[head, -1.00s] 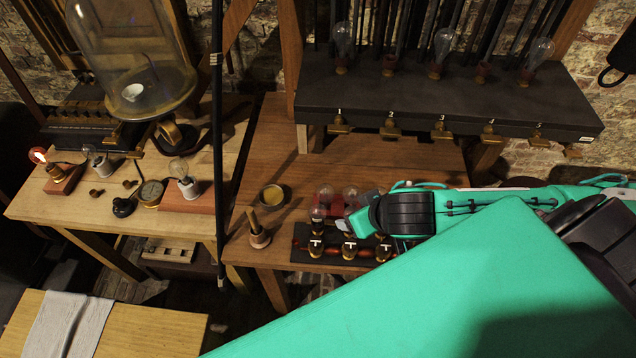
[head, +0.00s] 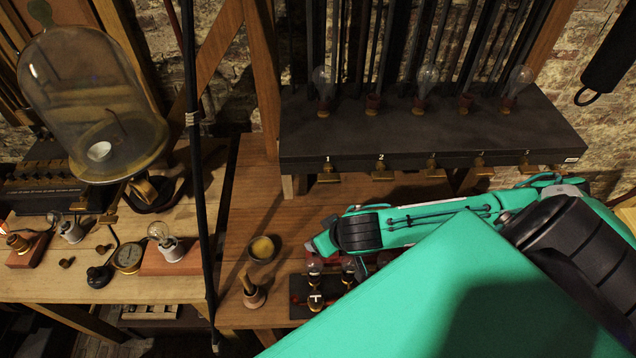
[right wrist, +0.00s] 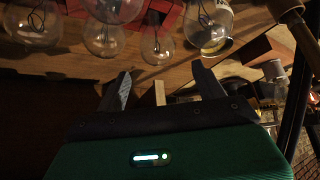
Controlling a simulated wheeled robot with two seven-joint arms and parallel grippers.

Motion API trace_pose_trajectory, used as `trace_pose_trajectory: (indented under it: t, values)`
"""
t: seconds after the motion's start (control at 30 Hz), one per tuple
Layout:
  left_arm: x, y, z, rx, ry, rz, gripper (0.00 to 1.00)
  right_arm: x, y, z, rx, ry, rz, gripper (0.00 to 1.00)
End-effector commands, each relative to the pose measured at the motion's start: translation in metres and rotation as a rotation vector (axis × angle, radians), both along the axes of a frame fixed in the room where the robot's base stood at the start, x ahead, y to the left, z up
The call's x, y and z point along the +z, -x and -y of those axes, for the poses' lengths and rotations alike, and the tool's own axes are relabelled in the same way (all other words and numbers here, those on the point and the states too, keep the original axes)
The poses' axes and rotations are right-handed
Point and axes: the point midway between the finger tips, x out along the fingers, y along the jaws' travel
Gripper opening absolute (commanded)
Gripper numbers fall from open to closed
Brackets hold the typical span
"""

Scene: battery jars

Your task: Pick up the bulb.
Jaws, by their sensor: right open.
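Several clear glass bulbs hang large across the top of the right wrist view, among them a middle bulb (right wrist: 157,45) and one with a pale collar (right wrist: 208,32). In the head view, small bulbs (head: 315,268) stand at the dark socket block on the wooden bench, partly hidden by my right arm. Which bulb is meant, I cannot tell. My right gripper (right wrist: 162,86) is open, its fingers apart and empty, close to the bulbs. In the head view its tip (head: 318,246) is above the bench, behind the socket block. My left gripper is out of view.
A small bowl (head: 262,249) and a wooden-handled tool (head: 253,296) stand left of the socket block. A dark numbered shelf (head: 400,135) with more bulbs is behind. A black upright pole (head: 192,150) and a glass bell jar (head: 95,100) stand left.

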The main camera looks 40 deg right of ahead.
Motion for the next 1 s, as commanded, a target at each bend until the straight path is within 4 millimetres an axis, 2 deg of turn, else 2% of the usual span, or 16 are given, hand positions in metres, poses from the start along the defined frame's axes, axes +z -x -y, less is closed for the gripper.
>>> trace_pose_trajectory:
  t: [0.1, 0.2, 0.33, 0.5, 0.83, 1.0]
  values:
    - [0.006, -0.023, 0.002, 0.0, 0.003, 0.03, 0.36, -0.003, -0.004, 0.0, -0.001, -0.001, 0.0, 0.7]
    - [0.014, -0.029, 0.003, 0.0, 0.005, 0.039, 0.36, -0.009, -0.012, 0.001, -0.001, 0.001, 0.001, 0.7]
    - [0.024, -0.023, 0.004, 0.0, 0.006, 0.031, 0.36, -0.02, -0.023, 0.001, -0.001, 0.001, 0.001, 0.7]
    - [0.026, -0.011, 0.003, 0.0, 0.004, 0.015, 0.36, -0.037, -0.031, 0.001, -0.001, 0.001, -0.001, 0.7]
    - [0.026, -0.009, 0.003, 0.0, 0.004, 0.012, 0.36, -0.042, -0.033, 0.001, 0.001, 0.0, 0.001, 0.7]
    - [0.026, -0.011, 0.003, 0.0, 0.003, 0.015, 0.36, -0.042, -0.033, 0.001, 0.001, 0.001, 0.0, 0.37]
